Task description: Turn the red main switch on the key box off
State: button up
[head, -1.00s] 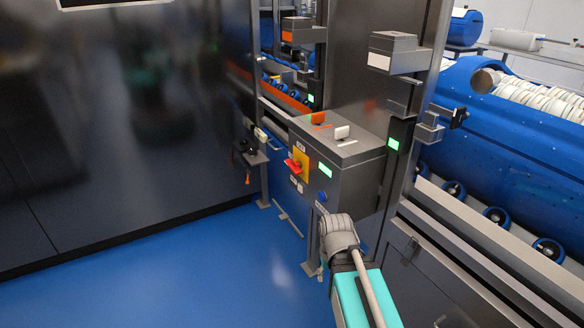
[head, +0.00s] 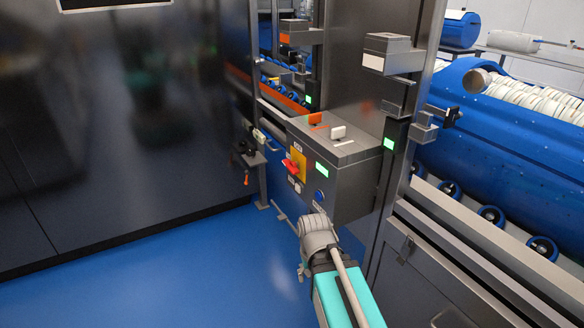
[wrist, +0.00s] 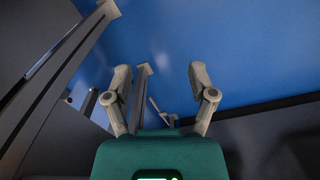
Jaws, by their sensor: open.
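The grey key box (head: 352,182) stands in the middle of the head view. On its left-hand face is the red main switch (head: 291,167), a handle on a yellow plate (head: 299,158). I cannot tell the switch's exact setting at this size. My gripper (wrist: 160,72) is open and empty in the wrist view, its two grey fingers spread over the blue floor. In the head view my arm's grey wrist is below and in front of the box, apart from the switch; the fingers are mostly hidden there. The switch does not clearly show in the wrist view.
An orange key (head: 315,118) and a white key (head: 338,132) sit on the box top. A green display (head: 322,171) and a blue button (head: 319,196) are beside the switch. Dark machine panels stand left and right. The blue floor (head: 170,270) at left is clear.

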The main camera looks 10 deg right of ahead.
jog(key=w+r+n+h, duration=0.1)
jog(key=w+r+h, duration=0.1)
jog(key=w+h, duration=0.5)
jog(key=n+t+h, duration=0.1)
jog(key=t+h, duration=0.5)
jog(key=h, duration=0.4)
send_near(290, 165)
jog(key=v, duration=0.4)
jog(key=shift+f, duration=0.1)
jog(key=shift+d, duration=0.2)
jog(key=x, duration=1.3)
jog(key=shift+d+f, duration=0.15)
jog(key=shift+d, duration=0.15)
grip_shut()
